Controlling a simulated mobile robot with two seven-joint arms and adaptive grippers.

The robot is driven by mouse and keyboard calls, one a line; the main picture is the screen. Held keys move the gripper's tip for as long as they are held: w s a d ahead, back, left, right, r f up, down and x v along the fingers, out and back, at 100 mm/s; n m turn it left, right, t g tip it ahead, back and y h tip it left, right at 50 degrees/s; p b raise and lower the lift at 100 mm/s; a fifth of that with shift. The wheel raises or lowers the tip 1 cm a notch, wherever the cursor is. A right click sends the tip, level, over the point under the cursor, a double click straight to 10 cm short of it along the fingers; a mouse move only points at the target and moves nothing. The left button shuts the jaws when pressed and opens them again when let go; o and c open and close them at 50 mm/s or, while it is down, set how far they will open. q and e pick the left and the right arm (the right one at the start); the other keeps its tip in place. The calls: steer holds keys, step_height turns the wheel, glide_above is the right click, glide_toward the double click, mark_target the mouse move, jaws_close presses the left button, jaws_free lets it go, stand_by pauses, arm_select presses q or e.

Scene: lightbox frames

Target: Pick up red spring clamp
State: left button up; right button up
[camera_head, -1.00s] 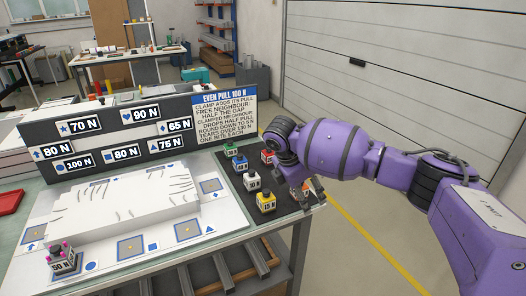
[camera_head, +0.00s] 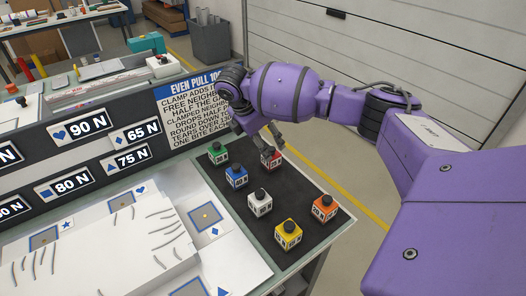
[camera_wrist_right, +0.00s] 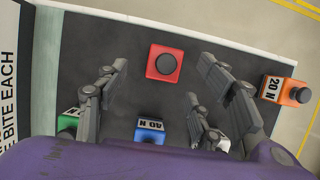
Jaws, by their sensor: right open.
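The red spring clamp (camera_head: 271,158) is a small red block with a dark round knob on top. It stands upright on the black mat at the back right. In the right wrist view the red clamp (camera_wrist_right: 165,63) appears between my open fingertips. My right gripper (camera_head: 260,136) hangs pointing down, just over and behind the red clamp, with its fingers apart and empty. Its fingers (camera_wrist_right: 162,66) also show in the right wrist view; I cannot tell their exact height above the clamp. My left gripper is in neither current view.
The black mat (camera_head: 235,206) also bears a green block (camera_head: 218,154), a blue block (camera_head: 236,177), a white block (camera_head: 260,203), a yellow block (camera_head: 288,234) and an orange block (camera_head: 324,208). A sign board (camera_head: 90,160) stands left. A white panel (camera_head: 120,255) lies in front of it.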

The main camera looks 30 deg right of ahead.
mark_target(271, 153)
steer(key=f, duration=0.1)
steer(key=s+d+f, duration=0.1)
steer(key=shift+f, duration=0.35)
steer(key=x, duration=0.3)
steer(key=shift+w+f, duration=0.15)
steer(key=shift+f, duration=0.45)
steer(key=shift+c, duration=1.7)
steer(key=shift+d, duration=0.1)
steer(key=c, duration=1.1)
arm_select(q)
steer(key=shift+s+f, duration=0.15)
steer(key=shift+s, duration=0.45)
arm_select(e)
steer(key=shift+c, duration=0.2)
